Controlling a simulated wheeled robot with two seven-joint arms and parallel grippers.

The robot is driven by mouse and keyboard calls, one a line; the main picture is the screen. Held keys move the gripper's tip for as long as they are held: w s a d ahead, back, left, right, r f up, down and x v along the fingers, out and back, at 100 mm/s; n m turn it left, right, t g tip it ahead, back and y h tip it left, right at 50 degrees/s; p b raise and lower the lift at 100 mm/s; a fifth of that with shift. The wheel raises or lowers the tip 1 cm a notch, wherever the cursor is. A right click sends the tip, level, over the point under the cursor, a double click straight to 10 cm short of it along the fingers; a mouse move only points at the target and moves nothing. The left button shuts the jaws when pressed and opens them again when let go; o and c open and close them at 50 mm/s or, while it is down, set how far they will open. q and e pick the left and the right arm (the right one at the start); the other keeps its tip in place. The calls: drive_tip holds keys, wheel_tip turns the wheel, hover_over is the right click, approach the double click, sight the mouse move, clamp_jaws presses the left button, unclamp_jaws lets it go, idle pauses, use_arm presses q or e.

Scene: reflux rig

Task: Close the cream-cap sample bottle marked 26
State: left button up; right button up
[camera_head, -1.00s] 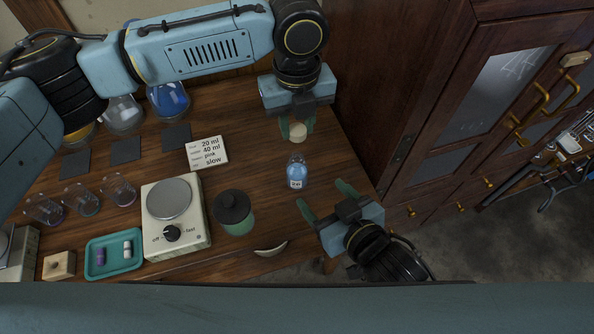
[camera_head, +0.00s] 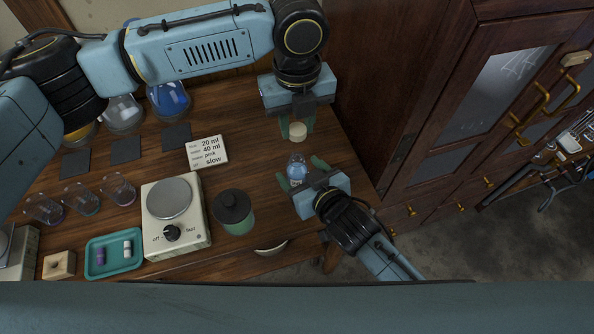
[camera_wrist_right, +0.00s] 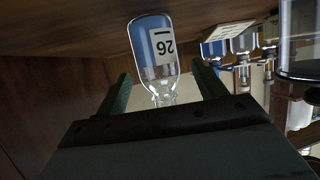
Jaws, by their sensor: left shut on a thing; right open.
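The sample bottle (camera_head: 297,170) stands upright on the wooden table with blue liquid in it and no cap on its neck. In the right wrist view the bottle (camera_wrist_right: 155,50) shows its label, 26, upside down. My left gripper (camera_head: 298,130) is shut on the cream cap (camera_head: 298,131), held just behind the bottle in the head view. My right gripper (camera_head: 302,172) is open, with its green fingers on either side of the bottle. In the right wrist view the open fingers (camera_wrist_right: 160,92) flank the bottle's neck end, with gaps on both sides.
A green jar with a dark lid (camera_head: 234,211) and a stirrer plate (camera_head: 174,240) stand left of the bottle. A note card (camera_head: 207,152) lies behind them. A wooden cabinet (camera_head: 440,150) rises beyond the table's right edge.

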drive_tip(key=shift+x, duration=1.05)
drive_tip(key=shift+c, duration=0.4)
drive_tip(key=c, duration=1.4)
use_arm(q)
drive_tip(key=shift+f, duration=2.5)
drive_tip(key=shift+f, duration=0.9)
drive_tip(key=shift+f, duration=0.6)
use_arm(e)
clamp_jaws()
